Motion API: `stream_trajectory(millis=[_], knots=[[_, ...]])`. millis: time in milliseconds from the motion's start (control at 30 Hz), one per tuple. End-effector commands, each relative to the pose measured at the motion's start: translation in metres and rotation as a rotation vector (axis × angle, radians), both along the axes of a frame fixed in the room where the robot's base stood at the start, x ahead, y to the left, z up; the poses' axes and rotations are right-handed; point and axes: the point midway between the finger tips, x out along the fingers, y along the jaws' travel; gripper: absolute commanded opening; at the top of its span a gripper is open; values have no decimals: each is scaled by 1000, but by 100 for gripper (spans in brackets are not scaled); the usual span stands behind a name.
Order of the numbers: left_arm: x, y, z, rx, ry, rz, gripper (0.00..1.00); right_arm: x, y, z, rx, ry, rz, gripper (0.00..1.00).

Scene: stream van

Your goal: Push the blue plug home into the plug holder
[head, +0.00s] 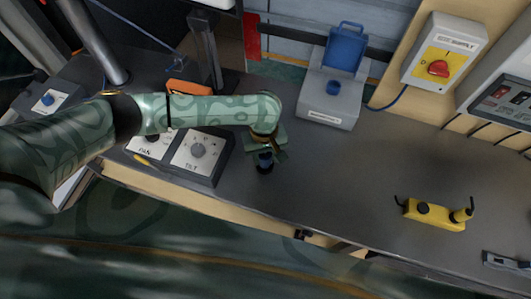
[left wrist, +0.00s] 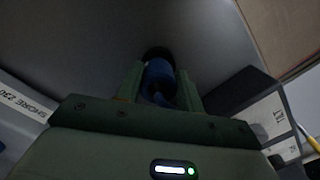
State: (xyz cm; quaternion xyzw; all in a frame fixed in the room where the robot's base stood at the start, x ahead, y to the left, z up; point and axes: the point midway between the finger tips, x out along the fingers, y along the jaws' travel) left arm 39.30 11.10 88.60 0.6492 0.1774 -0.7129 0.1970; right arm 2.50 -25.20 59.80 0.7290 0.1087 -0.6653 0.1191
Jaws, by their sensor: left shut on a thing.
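My left gripper (head: 266,152) points down at the bench and is shut on the blue plug (head: 264,160). In the left wrist view the blue plug (left wrist: 159,78) sits between the two fingers (left wrist: 160,92). A dark round piece, which looks like the plug holder (left wrist: 156,53), shows just beyond the plug's far end. In the head view the dark piece (head: 265,169) is right under the plug, near the bench's front edge. I cannot tell how deep the plug sits in it. My right gripper is not in view.
A box with PAN and TILT dials (head: 199,150) stands close left of my gripper. A grey box with a raised blue lid (head: 346,45) stands behind to the right. A yellow device (head: 435,214) lies farther right. The bench (head: 335,175) between is clear.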

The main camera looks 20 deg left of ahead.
Motion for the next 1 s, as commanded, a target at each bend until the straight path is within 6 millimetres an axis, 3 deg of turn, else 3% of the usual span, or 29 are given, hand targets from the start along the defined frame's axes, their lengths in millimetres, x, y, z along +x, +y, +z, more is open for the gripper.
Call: stream_trajectory(millis=[533, 567, 633, 1000], knots=[[0, -1, -12, -1, 0, 0, 1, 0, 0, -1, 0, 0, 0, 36], [0, -1, -12, -1, -1, 0, 40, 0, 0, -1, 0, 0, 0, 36], [0, -1, -12, -1, -1, 0, 59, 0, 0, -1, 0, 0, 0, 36], [1, 0, -6, 0, 0, 0, 62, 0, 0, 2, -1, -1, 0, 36]])
